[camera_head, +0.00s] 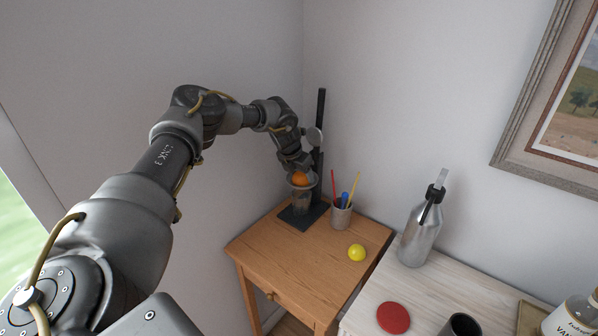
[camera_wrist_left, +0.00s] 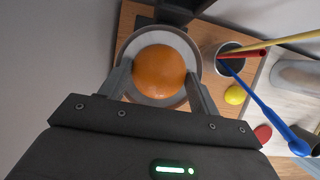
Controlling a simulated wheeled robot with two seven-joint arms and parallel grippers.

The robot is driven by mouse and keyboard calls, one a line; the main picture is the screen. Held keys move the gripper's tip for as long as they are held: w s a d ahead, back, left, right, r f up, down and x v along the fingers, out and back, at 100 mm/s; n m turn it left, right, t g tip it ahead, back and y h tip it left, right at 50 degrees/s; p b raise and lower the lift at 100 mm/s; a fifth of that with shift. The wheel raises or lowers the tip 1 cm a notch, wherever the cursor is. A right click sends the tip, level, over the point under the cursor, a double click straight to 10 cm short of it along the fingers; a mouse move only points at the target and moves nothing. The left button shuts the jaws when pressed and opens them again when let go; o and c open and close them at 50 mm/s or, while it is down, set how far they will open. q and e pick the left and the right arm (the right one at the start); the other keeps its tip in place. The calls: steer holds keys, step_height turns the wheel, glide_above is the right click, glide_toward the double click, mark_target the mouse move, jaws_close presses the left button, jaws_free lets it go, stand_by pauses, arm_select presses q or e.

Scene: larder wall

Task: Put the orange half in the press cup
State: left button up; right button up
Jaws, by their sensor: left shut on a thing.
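The orange half (camera_head: 300,179) is at the press cup at the back of the wooden table. In the left wrist view the orange half (camera_wrist_left: 159,72) shows its rounded peel, with the round pale rim of the press cup (camera_wrist_left: 178,39) around it. My left gripper (camera_wrist_left: 160,85) is shut on the orange half, one finger on each side, over the cup. The press (camera_head: 320,130) has a dark upright post and a dark base. I cannot tell whether the orange half touches the inside of the cup. My right gripper does not show.
A holder (camera_head: 341,215) with coloured sticks stands close to the right of the press. A yellow ball (camera_head: 356,252) lies on the wooden table (camera_head: 290,265). A metal bottle (camera_head: 420,232) and a red disc (camera_head: 393,318) are on the pale table at right.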

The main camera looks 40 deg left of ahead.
arm_select(q)
steer(key=o, duration=0.7)
steer(key=shift+f, duration=0.1)
steer(key=shift+o, duration=0.2)
steer(key=b+v, duration=0.3)
steer(key=v, duration=0.9)
